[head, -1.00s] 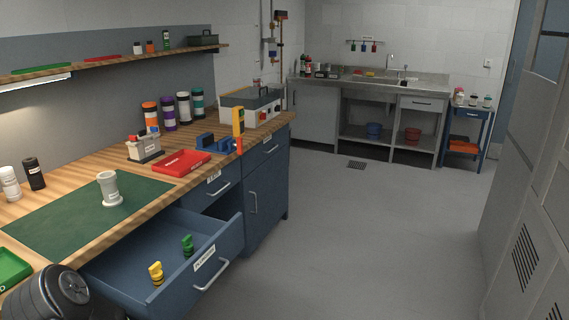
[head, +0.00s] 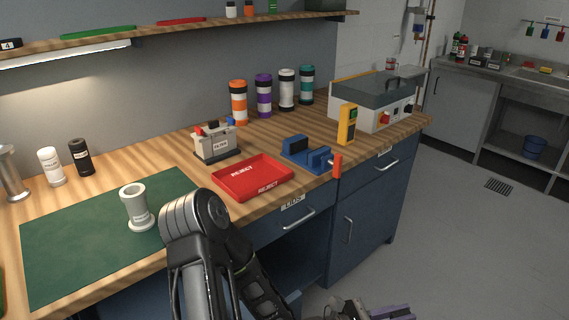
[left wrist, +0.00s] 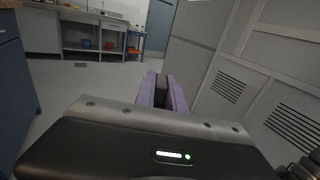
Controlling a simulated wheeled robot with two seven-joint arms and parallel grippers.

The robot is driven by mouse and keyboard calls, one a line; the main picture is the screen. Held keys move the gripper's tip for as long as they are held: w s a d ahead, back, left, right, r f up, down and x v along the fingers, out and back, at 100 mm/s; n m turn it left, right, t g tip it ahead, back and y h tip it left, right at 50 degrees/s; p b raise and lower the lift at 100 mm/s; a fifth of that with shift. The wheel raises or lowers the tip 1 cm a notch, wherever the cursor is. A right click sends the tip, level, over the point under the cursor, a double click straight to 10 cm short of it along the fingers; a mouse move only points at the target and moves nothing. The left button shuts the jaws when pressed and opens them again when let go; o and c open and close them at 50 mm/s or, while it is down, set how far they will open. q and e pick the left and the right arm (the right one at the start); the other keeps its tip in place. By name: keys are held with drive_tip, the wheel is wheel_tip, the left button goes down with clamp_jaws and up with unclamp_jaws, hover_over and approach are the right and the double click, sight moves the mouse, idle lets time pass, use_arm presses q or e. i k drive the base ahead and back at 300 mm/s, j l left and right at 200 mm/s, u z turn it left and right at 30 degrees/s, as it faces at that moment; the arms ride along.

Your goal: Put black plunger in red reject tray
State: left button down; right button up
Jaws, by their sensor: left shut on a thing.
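The red reject tray (head: 252,178) lies empty on the wooden bench, to the right of the green mat. My left arm comes up in front of the bench. My left gripper (head: 390,312) is cut off at the bottom edge of the head view, low and to the right of the tray, away from the bench. In the left wrist view its purple fingers (left wrist: 163,92) are shut on a dark thing, the black plunger (left wrist: 164,86), of which only a small part shows. My right gripper is not in view.
A grey-white tube stand (head: 136,208) is on the green mat (head: 85,245). A filter box (head: 215,142), a blue cradle (head: 305,155) and a yellow meter (head: 347,124) stand around the tray. Several capped tubes stand behind. The floor right of the bench is clear.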

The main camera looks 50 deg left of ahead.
sight(244, 181)
drive_tip(key=i+u, duration=0.15)
drive_tip(key=i, duration=0.65)
drive_tip(key=i+u, duration=0.15)
drive_tip(key=i, duration=0.65)
drive_tip(key=i+l+u, duration=0.15)
drive_tip(key=i, duration=0.65)
drive_tip(key=u, duration=2.65)
